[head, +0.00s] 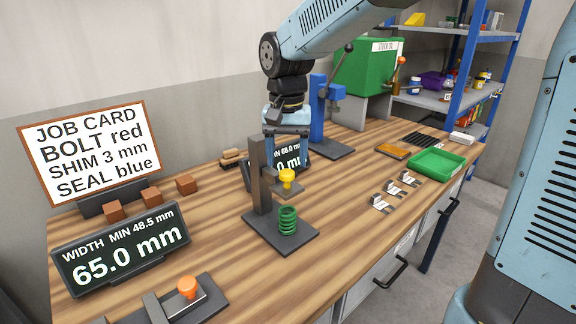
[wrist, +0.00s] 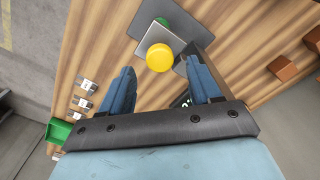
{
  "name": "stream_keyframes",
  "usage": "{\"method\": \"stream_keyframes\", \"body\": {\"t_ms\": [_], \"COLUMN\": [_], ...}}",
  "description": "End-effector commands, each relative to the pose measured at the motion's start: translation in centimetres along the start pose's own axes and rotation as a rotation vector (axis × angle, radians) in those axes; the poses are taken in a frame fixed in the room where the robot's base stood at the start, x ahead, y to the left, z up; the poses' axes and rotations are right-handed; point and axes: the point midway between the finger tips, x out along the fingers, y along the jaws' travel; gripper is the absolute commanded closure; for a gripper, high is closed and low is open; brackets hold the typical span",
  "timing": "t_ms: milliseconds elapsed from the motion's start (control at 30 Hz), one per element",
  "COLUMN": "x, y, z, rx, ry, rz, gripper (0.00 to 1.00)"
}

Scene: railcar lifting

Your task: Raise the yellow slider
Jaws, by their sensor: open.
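The yellow slider knob (head: 287,176) sits on a small grey plate on a dark upright post (head: 262,176). A green spring (head: 287,219) stands below it on the dark base plate (head: 268,238). My gripper (head: 287,150) hangs just above and behind the knob in the head view. In the wrist view the yellow knob (wrist: 159,57) lies ahead of and between the two blue fingers (wrist: 162,85), which are apart and empty. I see no contact between fingers and knob. The spring is mostly hidden in the wrist view.
A display reading 68.0 mm (head: 291,158) stands behind my gripper, partly covered. A blue press (head: 325,110) stands behind. A 65.0 mm display (head: 122,249) and an orange-knobbed slide (head: 188,288) are at front left. Metal clips (head: 393,192) and a green tray (head: 437,163) lie to the right.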

Motion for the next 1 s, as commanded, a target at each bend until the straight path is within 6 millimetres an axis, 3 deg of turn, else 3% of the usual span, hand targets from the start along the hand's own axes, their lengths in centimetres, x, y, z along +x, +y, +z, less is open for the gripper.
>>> {"method": "stream_keyframes", "body": {"t_ms": [300,500,700,1000], "x": [-6.4,-9.2,-10.4,-10.5], "y": [0.0,0.0,0.0,0.0], "z": [-0.2,-0.2,-0.1,-0.1], "rx": [0.001,0.000,0.000,0.000], "ry": [0.003,0.002,0.001,0.000], "rz": [-0.002,-0.001,0.000,0.001], "gripper": [0.37,0.37,0.37,0.37]}}
